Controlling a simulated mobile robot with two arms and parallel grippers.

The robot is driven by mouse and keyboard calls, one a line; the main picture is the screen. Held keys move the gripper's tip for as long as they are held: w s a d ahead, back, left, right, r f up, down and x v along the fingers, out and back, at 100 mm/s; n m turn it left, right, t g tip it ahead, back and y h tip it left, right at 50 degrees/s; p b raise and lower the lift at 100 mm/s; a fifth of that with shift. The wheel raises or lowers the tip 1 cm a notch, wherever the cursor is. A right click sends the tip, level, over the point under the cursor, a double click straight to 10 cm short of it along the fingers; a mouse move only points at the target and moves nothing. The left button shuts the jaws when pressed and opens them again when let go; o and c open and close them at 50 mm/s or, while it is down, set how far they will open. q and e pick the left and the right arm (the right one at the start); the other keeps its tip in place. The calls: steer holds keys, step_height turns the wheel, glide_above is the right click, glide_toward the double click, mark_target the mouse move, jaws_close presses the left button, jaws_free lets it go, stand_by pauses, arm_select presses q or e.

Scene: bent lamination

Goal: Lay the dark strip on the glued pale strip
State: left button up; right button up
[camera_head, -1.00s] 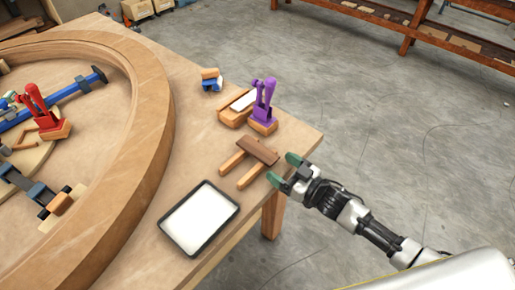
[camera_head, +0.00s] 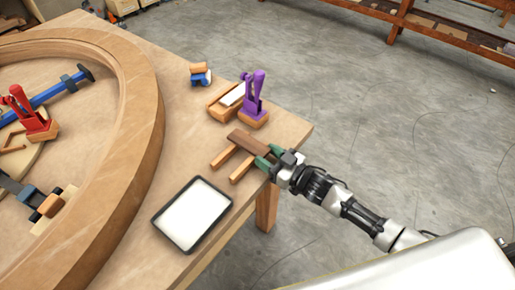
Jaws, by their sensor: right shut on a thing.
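The dark strip (camera_head: 248,141) is a short brown piece lying across two pale wooden rests (camera_head: 222,157) near the table's right edge. My right gripper (camera_head: 268,158) has green fingertips and is shut on the right end of the dark strip. The strip still appears to lie on the rests. A strip with a white top (camera_head: 232,95), which looks like the glued pale strip, sits on a wooden block (camera_head: 219,110) just behind, beside a purple clamp (camera_head: 254,98). My left gripper is not in view.
A dark-rimmed tray with a white inside (camera_head: 156,220) lies at the table's front. A large curved wooden rim (camera_head: 150,130) fills the left, with a red clamp (camera_head: 30,115) and blue bar (camera_head: 50,94) inside. A small blue-and-wood item (camera_head: 201,75) stands at the back.

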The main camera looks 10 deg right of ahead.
steer(key=s+a+r, duration=0.3)
steer(key=s+r, duration=0.1)
steer(key=r, duration=0.6)
steer(key=s+d+r+m+t+h, duration=0.1)
steer(key=s+d+m+t+h, duration=0.2)
steer(key=s+d+m+h, duration=0.4)
steer(key=s+h, duration=0.3)
steer(key=h, duration=0.1)
steer(key=shift+d+r+m+t+p, duration=0.25)
steer(key=shift+r+m+t+p, duration=0.05)
steer(key=shift+t+p, duration=0.1)
steer(key=shift+s, duration=0.1)
